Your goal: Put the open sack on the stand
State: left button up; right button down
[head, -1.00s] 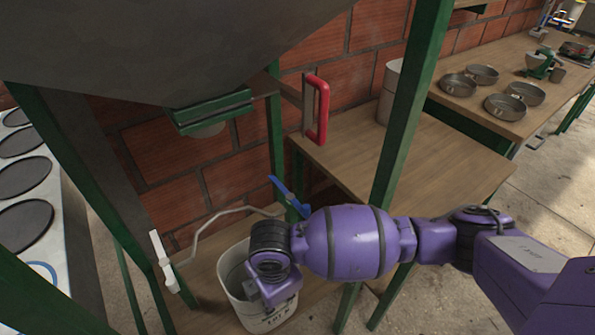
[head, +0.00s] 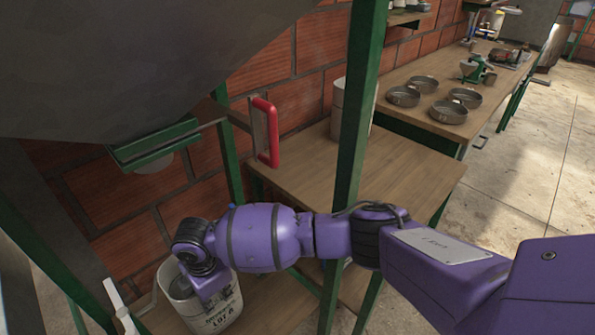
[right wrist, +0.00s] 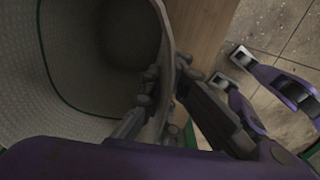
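The open sack (head: 226,309) is pale, round-mouthed and stands upright, with dark print on its side. It is low under the grey hopper in the head view. In the right wrist view I look into the sack (right wrist: 70,75), with its dark hollow and a green line along the inside. My right gripper (right wrist: 168,80) has one finger inside and one outside the rim, apparently shut on it. In the head view its fingers are hidden in the mouth. A low wooden platform (head: 270,308), possibly the stand, lies below; contact with the sack's base cannot be told.
The hopper (head: 150,70) hangs above, with a green-framed outlet (head: 155,145) and a red handle (head: 265,132). A green post (head: 355,120) rises close to my arm. A wooden table (head: 400,165) is mostly clear. A white lever grip (head: 118,300) is left of the sack.

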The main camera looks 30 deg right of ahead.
jog(key=shift+f, duration=0.1)
jog(key=c, duration=2)
grip_release()
jog(key=shift+w, duration=0.1)
notch_tip(320, 180, up, 8)
jog(key=shift+f+p, duration=0.1)
jog(key=shift+p, duration=0.25)
